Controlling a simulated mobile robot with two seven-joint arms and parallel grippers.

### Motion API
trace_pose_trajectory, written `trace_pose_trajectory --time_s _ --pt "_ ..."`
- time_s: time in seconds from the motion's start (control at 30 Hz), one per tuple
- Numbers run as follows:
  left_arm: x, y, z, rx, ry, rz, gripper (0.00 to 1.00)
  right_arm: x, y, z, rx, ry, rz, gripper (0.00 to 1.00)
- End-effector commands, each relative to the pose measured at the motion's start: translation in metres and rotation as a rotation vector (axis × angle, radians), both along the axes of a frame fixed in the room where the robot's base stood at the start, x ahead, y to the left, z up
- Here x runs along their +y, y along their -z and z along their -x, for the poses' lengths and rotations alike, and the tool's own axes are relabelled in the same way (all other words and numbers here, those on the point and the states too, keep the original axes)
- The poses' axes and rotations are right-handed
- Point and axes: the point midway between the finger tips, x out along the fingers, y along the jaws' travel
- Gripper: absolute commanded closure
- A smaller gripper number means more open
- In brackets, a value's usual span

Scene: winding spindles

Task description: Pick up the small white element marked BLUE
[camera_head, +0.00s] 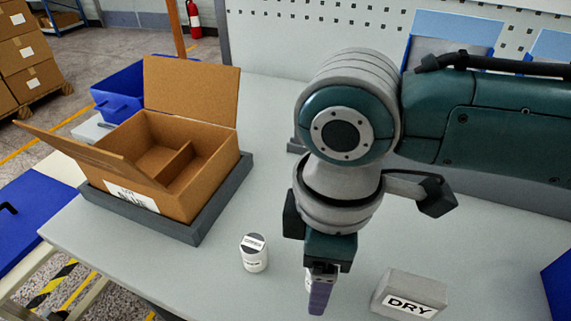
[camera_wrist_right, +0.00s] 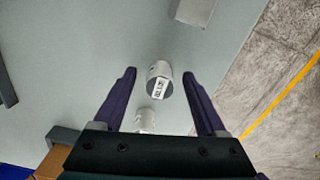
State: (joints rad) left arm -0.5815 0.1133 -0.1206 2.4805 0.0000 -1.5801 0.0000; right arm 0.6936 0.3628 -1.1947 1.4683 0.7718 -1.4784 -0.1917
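A small white cylindrical element (camera_wrist_right: 159,70) with a dark top and a white label stands between the spread fingers of my right gripper (camera_wrist_right: 159,73), with a gap on each side. The label is too small to read surely. In the head view my right gripper (camera_head: 319,290) points down at the table and mostly hides this element; only a white sliver shows beside the finger. A second white element (camera_head: 254,254) with a dark labelled top stands to the left; it also shows in the right wrist view (camera_wrist_right: 145,120). My left gripper is not in view.
An open cardboard box (camera_head: 187,195) with a divider and a label sits in a dark grey tray (camera_head: 205,229) at the left. A grey block marked DRY (camera_head: 409,295) stands right of my right gripper. A blue bin (camera_head: 120,92) is behind the box. The table between is clear.

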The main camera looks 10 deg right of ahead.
Motion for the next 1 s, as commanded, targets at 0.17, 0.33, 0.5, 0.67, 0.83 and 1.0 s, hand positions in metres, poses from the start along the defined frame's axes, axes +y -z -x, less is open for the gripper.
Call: trace_pose_trajectory --time_s 0.17,0.33,0.5,0.67,0.83,1.0 --pt "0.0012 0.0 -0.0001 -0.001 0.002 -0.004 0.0 -0.0001 -0.0002 0.0 0.0 0.0 0.0 0.46" --pt "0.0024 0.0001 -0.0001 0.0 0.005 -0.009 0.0 -0.0002 -0.0003 0.0 0.0 0.001 0.0 0.65" --pt "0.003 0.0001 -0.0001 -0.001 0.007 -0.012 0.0 -0.0002 -0.0003 0.0 0.0 0.001 0.0 0.84" --pt "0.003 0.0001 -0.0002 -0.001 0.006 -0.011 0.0 -0.0002 -0.0003 0.0 0.0 0.001 0.0 1.0" --pt "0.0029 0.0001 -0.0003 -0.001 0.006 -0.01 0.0 -0.0003 -0.0004 -0.0001 0.0 0.001 0.0 1.0" --pt "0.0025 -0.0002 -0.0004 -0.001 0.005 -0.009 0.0 -0.0002 -0.0009 -0.0001 0.0 0.001 0.0 1.0"
